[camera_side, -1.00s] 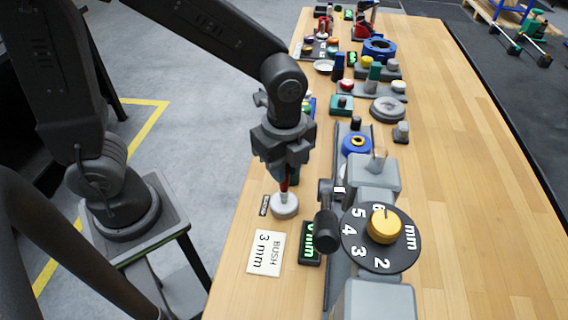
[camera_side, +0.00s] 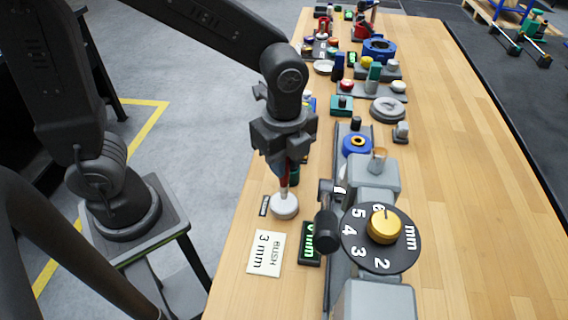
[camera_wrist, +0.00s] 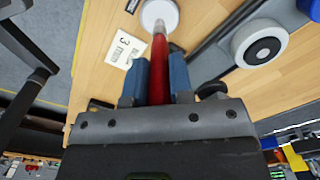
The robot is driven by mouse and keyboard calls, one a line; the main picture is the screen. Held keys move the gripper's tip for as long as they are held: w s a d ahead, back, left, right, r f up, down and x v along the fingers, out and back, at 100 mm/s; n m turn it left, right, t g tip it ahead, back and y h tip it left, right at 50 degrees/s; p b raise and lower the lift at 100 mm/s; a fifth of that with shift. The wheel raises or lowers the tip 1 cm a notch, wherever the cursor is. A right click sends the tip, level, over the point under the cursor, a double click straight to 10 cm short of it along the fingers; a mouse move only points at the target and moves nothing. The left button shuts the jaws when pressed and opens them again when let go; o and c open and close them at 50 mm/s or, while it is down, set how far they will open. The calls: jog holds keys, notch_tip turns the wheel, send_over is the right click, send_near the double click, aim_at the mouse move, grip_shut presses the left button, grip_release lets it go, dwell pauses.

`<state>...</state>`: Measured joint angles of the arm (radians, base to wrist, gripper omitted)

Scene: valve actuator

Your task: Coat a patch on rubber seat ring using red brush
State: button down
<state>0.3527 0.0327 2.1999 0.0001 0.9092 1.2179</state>
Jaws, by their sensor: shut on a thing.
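My gripper (camera_side: 284,158) is shut on the red brush (camera_side: 284,176). In the wrist view the brush (camera_wrist: 159,72) stands between the two blue jaws of my gripper (camera_wrist: 158,78), its pale tip pointing away from the jaws. The tip is at a small round white pot (camera_side: 285,205), which also shows in the wrist view (camera_wrist: 160,14); I cannot tell whether it is inside or just above it. I cannot pick out the rubber seat ring for certain; a grey ring-shaped part (camera_side: 388,110) lies farther up the bench, and a blue ring with a yellow centre (camera_side: 357,144) is nearer.
A "BUSH 3 mm" card (camera_side: 266,253) and a green-lit display (camera_side: 310,243) lie near the pot. A grey fixture with a numbered dial (camera_side: 381,238) and a black-knobbed lever (camera_side: 326,230) stands to the right. Several parts crowd the far bench; its right side is clear.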

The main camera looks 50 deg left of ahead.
jog(key=shift+r, duration=2.7)
